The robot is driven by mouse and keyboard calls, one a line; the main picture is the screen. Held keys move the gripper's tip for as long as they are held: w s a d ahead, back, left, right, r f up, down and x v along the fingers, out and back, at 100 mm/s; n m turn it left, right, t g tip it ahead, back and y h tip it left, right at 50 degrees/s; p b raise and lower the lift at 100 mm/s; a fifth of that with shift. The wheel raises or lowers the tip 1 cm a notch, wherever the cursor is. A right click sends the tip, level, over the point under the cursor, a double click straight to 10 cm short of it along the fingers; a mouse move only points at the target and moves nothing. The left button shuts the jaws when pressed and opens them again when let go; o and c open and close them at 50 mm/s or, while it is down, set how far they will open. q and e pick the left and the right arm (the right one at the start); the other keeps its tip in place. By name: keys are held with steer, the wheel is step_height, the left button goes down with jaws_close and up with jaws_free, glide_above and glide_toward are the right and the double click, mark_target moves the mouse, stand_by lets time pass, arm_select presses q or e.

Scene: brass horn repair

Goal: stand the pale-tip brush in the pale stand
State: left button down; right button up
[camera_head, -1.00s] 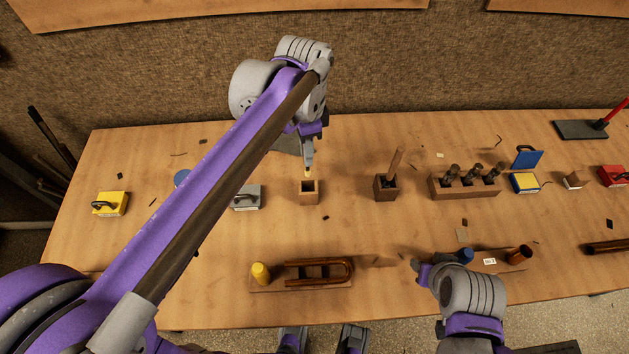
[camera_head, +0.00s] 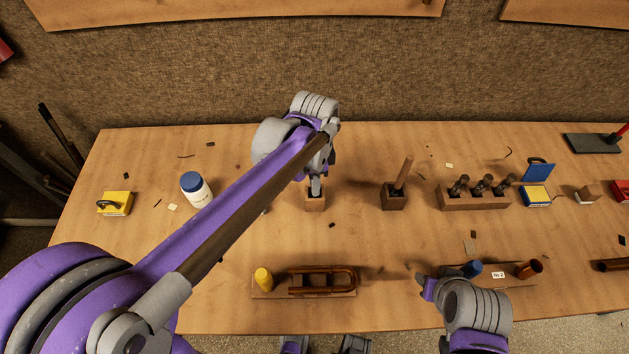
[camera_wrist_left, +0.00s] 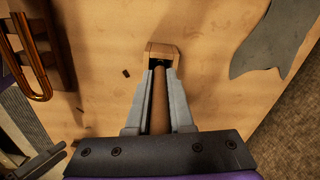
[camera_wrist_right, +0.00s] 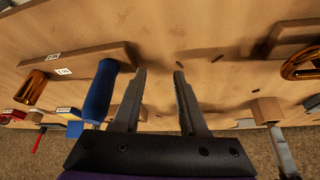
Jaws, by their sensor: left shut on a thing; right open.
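The pale stand (camera_head: 315,203) is a small light wooden block on the table, left of the dark stand. My left gripper (camera_head: 316,188) is pointed down over it, shut on the pale-tip brush. In the left wrist view the brush's brown handle (camera_wrist_left: 158,102) lies between the fingers, lined up with the dark opening of the pale stand (camera_wrist_left: 162,50). The brush's pale tip is hidden, apparently inside or at the opening; how deep I cannot tell. My right gripper (camera_head: 421,285) is open and empty near the table front, its fingers spread in its wrist view (camera_wrist_right: 160,75).
A dark stand (camera_head: 393,202) with a wooden handle stands right of the pale stand. A wooden rack (camera_head: 475,201) holds several dark tools. A white jar (camera_head: 196,190) with a blue lid is at left. A brass-tube fixture (camera_head: 305,282) lies in front. Table between is mostly clear.

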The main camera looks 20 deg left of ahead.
arm_select(q)
steer(key=shift+f, duration=0.1)
steer(key=shift+f, duration=0.15)
arm_select(e)
steer(key=shift+f, duration=0.15)
arm_select(q)
steer(key=c, duration=0.8)
jaws_free()
step_height(320, 180, up, 13)
steer(key=shift+f+p, duration=0.2)
steer(key=shift+p, duration=0.4)
arm_select(e)
steer(key=shift+w+r, duration=0.15)
steer(key=shift+r, duration=0.65)
arm_select(q)
steer(key=s+a+f+n+t, duration=0.1)
steer(key=s+a+f+n, duration=0.1)
steer(key=s+f+n, duration=0.2)
steer(key=s+a+f+n+t, duration=0.2)
steer(key=s+f+n, duration=0.2)
steer(key=s+f, duration=0.1)
steer(key=s+a+f+n+t, duration=0.2)
steer(key=s+f+n, duration=0.2)
steer(key=s, duration=0.2)
steer(key=shift+a+f+n, duration=0.15)
steer(key=shift+a+n, duration=0.15)
